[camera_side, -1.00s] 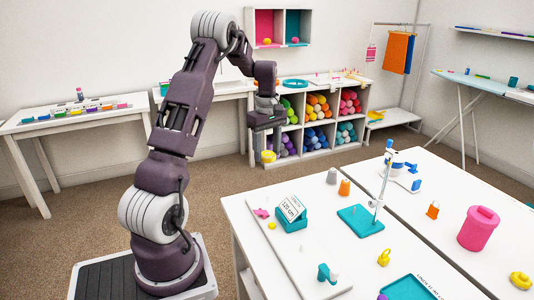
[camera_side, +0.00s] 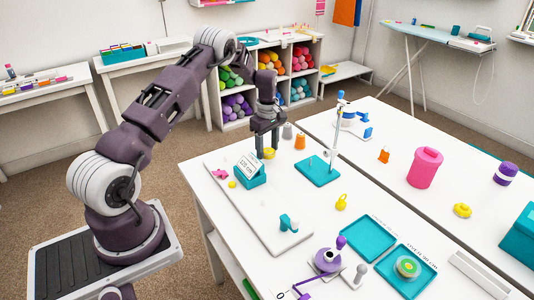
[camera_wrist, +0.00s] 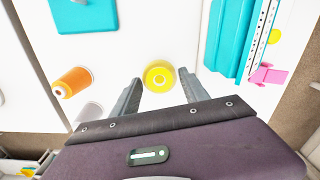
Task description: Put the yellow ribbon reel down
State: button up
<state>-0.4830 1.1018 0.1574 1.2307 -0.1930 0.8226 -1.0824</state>
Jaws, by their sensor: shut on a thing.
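The yellow ribbon reel (camera_side: 269,154) is a small yellow ring at my gripper's tips in the side view. My gripper (camera_side: 268,147) points down over the far part of the white table, shut on the reel. In the wrist view the reel (camera_wrist: 159,76) sits between the two grey fingertips of my gripper (camera_wrist: 159,80), its round face toward the camera. White table top (camera_wrist: 150,30) shows around it. I cannot tell whether the reel touches the table or hangs just above it.
A teal box with a white card (camera_side: 250,175) stands left of the gripper. A grey cone (camera_side: 287,131) and an orange spool (camera_side: 300,141) stand close right. A teal-based stand (camera_side: 318,171) is farther right. Bare table lies in front.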

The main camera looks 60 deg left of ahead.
jog(key=shift+f, duration=1.3)
jog(key=o, duration=1.3)
jog(key=shift+f, duration=0.1)
